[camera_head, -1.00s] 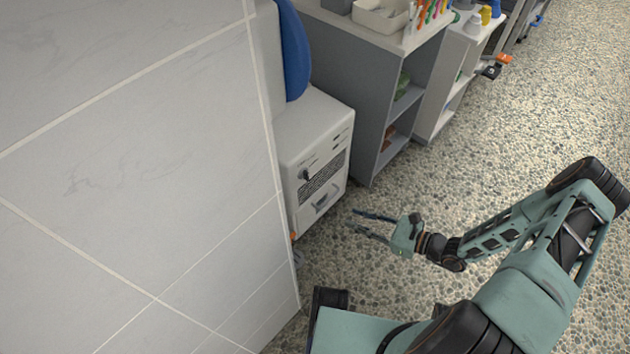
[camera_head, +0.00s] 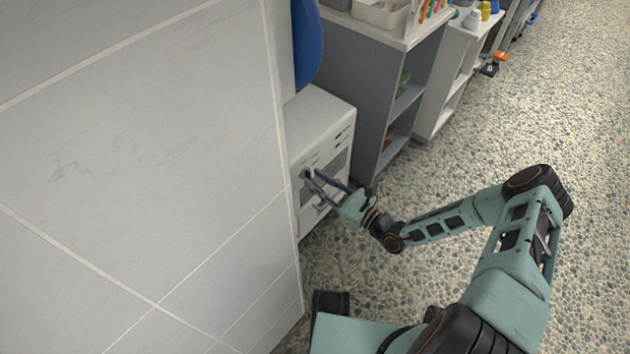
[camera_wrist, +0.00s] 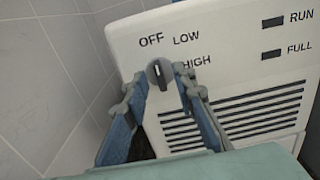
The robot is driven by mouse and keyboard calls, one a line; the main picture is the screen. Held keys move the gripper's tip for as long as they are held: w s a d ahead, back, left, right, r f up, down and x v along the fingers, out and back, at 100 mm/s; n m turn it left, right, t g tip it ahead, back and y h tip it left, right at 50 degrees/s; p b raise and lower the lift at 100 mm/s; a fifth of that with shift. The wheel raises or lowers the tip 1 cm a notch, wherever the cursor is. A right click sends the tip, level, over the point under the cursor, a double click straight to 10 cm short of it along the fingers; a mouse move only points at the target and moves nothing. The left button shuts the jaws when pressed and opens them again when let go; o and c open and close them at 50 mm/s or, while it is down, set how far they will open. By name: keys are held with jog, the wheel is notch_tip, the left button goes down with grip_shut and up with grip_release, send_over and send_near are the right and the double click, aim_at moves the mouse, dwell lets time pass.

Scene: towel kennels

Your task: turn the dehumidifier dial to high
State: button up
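The dehumidifier is a white box; in the head view its top (camera_head: 318,112) shows beside the tiled wall, and its front panel (camera_wrist: 225,40) fills much of the wrist view. The dial (camera_wrist: 160,73) is a round grey knob with a dark pointer bar, below the printed words OFF and LOW and left of HIGH. The pointer stands near upright. My gripper (camera_wrist: 162,88) is open, its two blue-padded fingers on either side of the dial. I cannot tell whether they touch it. In the head view my gripper (camera_head: 310,180) reaches the panel and hides part of it.
A tiled wall (camera_head: 150,150) stands close on the left of the dehumidifier. A grey shelf unit (camera_head: 365,90) stands close behind it. Vent slots (camera_wrist: 240,115) lie right of and below the dial.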

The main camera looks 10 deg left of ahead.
jog(key=shift+w+a, duration=0.25)
jog(key=shift+a, duration=0.2)
grip_shut()
